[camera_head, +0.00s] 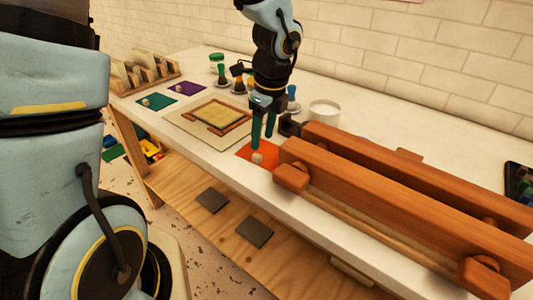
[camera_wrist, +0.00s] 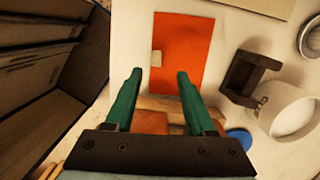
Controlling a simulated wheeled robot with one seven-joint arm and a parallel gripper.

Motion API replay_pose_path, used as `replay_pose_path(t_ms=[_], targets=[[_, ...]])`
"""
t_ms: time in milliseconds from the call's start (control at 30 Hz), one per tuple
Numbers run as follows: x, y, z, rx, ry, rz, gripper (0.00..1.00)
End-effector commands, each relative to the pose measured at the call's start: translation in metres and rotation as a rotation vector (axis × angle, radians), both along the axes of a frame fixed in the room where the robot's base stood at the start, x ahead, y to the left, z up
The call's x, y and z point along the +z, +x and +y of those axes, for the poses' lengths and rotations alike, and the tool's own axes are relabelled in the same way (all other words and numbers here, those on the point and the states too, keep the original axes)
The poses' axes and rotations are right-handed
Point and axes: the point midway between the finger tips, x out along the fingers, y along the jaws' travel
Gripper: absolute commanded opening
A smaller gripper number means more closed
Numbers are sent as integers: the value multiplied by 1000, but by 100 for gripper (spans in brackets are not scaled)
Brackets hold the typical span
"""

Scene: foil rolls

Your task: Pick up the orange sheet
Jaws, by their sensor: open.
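The orange sheet (camera_head: 262,154) lies flat on the white table, left of the long wooden frame, with a small pale knob (camera_head: 257,158) on it. In the wrist view the orange sheet (camera_wrist: 183,45) is ahead of the fingers, and its pale knob (camera_wrist: 157,58) is near its left edge. My gripper (camera_head: 262,142) has green fingers and is above or beside the sheet; the exact height is hard to tell. In the wrist view my gripper (camera_wrist: 159,75) is open, with nothing between the fingers.
The wooden frame (camera_head: 400,195) fills the right of the table. A white cup (camera_head: 324,112) stands behind the gripper. A beige board (camera_head: 215,121), a purple sheet (camera_head: 187,88) and a green sheet (camera_head: 155,102) lie to the left. A wooden rack (camera_head: 140,72) stands at the far left.

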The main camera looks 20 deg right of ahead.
Motion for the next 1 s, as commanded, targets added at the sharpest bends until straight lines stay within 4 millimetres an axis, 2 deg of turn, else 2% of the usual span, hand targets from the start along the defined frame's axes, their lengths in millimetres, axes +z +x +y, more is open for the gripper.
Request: replay_pose_path(t_ms=[167,400,533,733,1000], targets=[[-13,0,4,0,3,2,55],[-47,4,11,1,3,3,55],[-54,5,11,0,1,2,55],[-54,6,11,1,-1,1,55],[-54,6,11,1,-1,1,25]])
